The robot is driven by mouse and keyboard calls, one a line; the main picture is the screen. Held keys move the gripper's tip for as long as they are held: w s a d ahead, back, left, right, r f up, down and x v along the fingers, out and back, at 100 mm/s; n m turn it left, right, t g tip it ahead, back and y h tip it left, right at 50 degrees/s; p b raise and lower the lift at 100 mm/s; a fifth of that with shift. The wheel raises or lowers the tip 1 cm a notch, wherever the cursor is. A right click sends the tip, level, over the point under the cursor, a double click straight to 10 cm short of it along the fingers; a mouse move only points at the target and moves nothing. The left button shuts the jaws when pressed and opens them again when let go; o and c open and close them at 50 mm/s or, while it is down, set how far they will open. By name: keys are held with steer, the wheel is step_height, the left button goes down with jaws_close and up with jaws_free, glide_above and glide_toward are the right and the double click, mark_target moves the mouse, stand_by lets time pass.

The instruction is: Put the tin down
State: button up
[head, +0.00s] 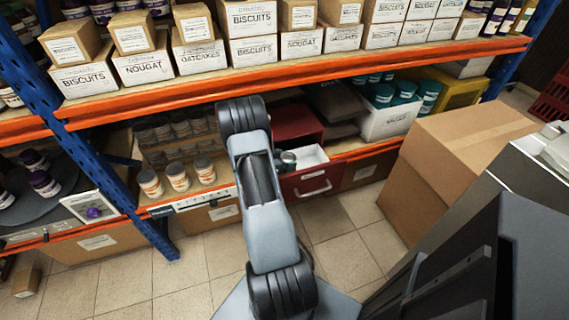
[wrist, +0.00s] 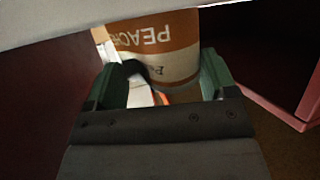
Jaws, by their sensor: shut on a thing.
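A tin with an orange-brown and white label reading PEACH, upside down in the picture, sits between my gripper's green fingers in the wrist view: the tin (wrist: 160,40), my gripper (wrist: 163,72). The gripper is shut on the tin. In the head view my gripper (head: 287,160) is mostly hidden behind my arm, at the open red drawer (head: 308,186) with its white inside. I cannot tell whether the tin touches the drawer's floor.
Several orange-labelled tins (head: 178,177) stand on the lower shelf left of my arm. A white bin (head: 390,118) of teal-lidded jars is right of the drawer. A large cardboard box (head: 455,150) stands at right. Boxes fill the upper shelf (head: 290,72).

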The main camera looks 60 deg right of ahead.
steer(key=shift+f, duration=0.55)
